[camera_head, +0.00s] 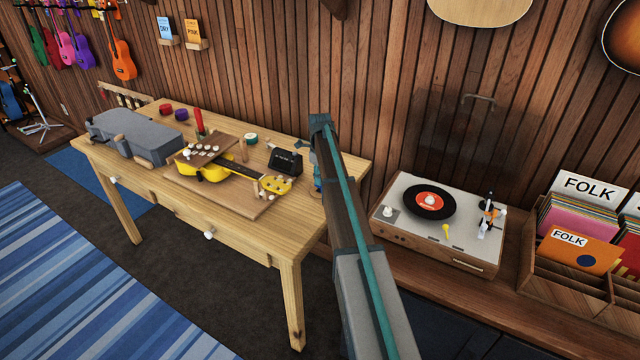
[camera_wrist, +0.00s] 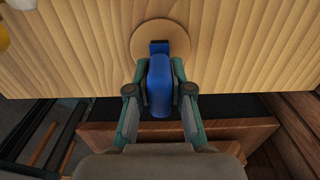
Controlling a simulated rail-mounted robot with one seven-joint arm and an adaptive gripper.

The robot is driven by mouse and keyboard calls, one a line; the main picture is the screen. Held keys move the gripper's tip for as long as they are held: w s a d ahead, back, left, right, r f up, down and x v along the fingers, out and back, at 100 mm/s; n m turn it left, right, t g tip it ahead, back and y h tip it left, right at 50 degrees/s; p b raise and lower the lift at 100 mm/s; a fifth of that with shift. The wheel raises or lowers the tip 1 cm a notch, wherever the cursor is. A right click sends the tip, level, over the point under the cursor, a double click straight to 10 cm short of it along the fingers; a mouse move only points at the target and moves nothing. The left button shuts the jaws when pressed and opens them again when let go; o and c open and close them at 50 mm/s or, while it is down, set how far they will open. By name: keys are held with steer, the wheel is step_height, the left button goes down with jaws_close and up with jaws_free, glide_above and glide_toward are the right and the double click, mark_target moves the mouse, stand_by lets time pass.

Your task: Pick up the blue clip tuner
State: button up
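The blue clip tuner (camera_wrist: 160,88) is in the middle of the wrist view, between the two fingers of my gripper (camera_wrist: 160,75). The fingers are drawn in along its left and right sides and appear to press on it. Its darker clip end (camera_wrist: 159,47) points to the top of the picture, over a round wooden disc (camera_wrist: 140,38) on the table. I cannot tell whether the tuner touches the disc. In the head view my arm hides the tuner and most of my gripper at the right end of the wooden table (camera_head: 345,172).
A yellow ukulele (camera_head: 213,173) lies on a board left of my arm. A black device (camera_head: 286,161) stands close to my gripper. A record player (camera_head: 405,232) and record crates (camera_head: 565,285) are to the right.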

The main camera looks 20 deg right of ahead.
jaws_close()
